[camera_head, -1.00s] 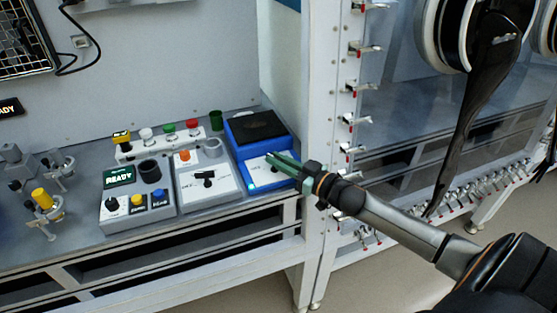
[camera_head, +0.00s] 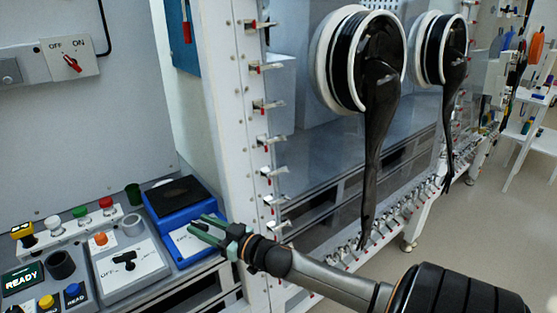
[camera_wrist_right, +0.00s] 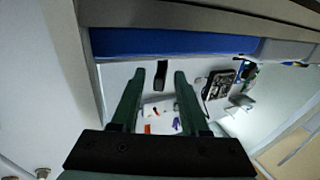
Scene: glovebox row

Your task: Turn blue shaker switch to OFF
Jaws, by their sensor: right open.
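The blue shaker (camera_head: 160,218) stands at the right end of the bench in the head view, with a black top plate (camera_head: 176,191) and a pale front panel. My right gripper (camera_head: 203,227), with green fingers, reaches over that panel from the right. Its fingers are apart with nothing clamped. In the right wrist view, the open gripper (camera_wrist_right: 157,88) has a dark switch lever (camera_wrist_right: 161,78) in the gap between its fingertips. Contact cannot be told. The fingers partly hide the panel in the head view. The switch's OFF marking cannot be read. My left gripper is not in view.
Left of the shaker is a grey box with a black switch (camera_head: 124,261), then a unit with a READY display (camera_head: 22,277). A white frame post (camera_head: 226,130) with clamps stands right behind my gripper. Black glove ports (camera_head: 378,60) hang further right.

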